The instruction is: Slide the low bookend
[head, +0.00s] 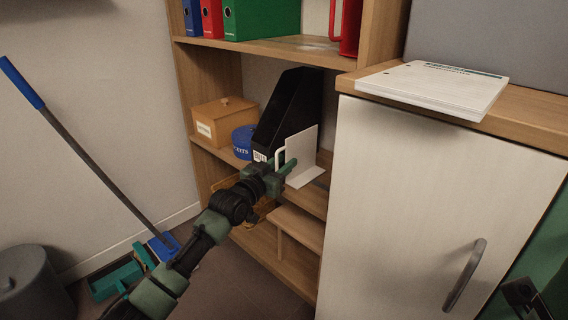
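The low bookend (301,149) is white and L-shaped, with a white handle (279,157) on its left side. It stands upright on the middle shelf, in front of a black magazine file. My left gripper (286,167) reaches in from the lower left and is right at the bookend's handle. Its green fingers overlap the handle's lower part and the bookend's edge, so I cannot tell whether they are closed on it. A dark piece at the bottom right edge (524,293) looks like part of my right gripper; its fingers are not clear.
A black magazine file (290,105), a blue tin (243,141) and a wooden box (222,120) share the shelf. Binders (262,18) and a red handled object (350,28) stand above. A white cabinet door (420,200) closes off the right. A broom leans at left.

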